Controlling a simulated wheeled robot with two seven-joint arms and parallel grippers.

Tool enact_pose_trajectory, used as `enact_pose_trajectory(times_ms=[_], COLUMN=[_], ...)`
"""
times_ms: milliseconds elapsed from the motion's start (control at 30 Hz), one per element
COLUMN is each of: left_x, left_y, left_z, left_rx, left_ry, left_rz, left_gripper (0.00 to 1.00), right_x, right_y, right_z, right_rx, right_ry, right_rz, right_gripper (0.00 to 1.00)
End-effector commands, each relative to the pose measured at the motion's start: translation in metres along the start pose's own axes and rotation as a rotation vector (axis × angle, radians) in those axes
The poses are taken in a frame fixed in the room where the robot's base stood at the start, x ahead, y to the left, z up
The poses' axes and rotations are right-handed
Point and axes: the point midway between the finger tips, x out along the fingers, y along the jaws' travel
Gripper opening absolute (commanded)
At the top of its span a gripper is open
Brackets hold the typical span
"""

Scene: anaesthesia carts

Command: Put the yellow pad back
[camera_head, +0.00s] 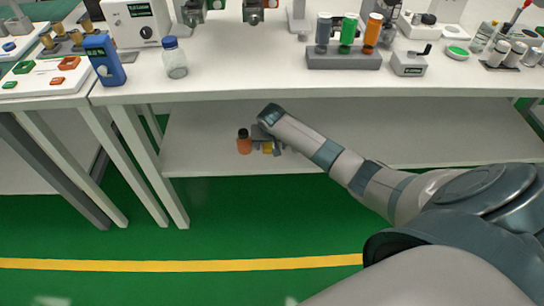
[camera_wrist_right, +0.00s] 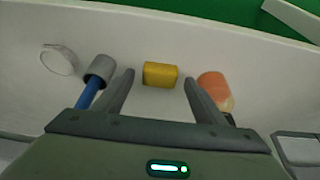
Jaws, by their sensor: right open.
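The yellow pad (camera_wrist_right: 160,74) is a small rounded yellow block lying on the white lower shelf. In the right wrist view it sits between the fingertips of my right gripper (camera_wrist_right: 159,79), with a gap on each side. In the head view my right arm reaches under the worktop to my right gripper (camera_head: 267,151). A bit of the yellow pad (camera_head: 267,147) shows there, partly hidden by the gripper. The right gripper is open and holds nothing. My left gripper is in neither view.
Close by on the lower shelf (camera_head: 205,150) stands an orange bottle (camera_head: 244,145), beside the right finger in the wrist view (camera_wrist_right: 213,85). A grey-and-blue item (camera_wrist_right: 99,72) and a clear round item (camera_wrist_right: 58,60) lie left. The worktop edge (camera_head: 300,93) overhangs the shelf.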

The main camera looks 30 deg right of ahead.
Motion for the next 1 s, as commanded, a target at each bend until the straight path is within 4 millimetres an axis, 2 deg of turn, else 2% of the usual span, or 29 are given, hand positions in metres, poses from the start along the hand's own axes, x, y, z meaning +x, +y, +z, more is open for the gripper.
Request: enact_pose_trajectory(times_ms=[67,200,300,600,800,1000], left_x=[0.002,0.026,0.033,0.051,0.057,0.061], left_y=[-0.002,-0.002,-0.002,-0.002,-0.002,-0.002], left_z=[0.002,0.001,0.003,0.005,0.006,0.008], left_rx=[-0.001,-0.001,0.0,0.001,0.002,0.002], left_ry=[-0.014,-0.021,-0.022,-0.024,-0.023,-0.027], left_rz=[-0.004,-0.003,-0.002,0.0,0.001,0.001], left_gripper=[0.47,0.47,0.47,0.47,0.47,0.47], right_x=[-0.013,-0.039,-0.043,-0.065,-0.075,-0.079], right_y=[0.0,0.0,0.0,-0.001,-0.001,0.0], right_z=[-0.002,-0.001,0.023,0.078,0.102,0.11], right_rx=[0.0,-0.001,-0.002,-0.001,0.0,0.001], right_ry=[0.003,0.003,-0.002,-0.002,0.0,0.001], right_rz=[-0.002,-0.002,-0.002,-0.002,-0.002,0.0], right_gripper=[0.65,0.65,0.65,0.65,0.65,0.65])
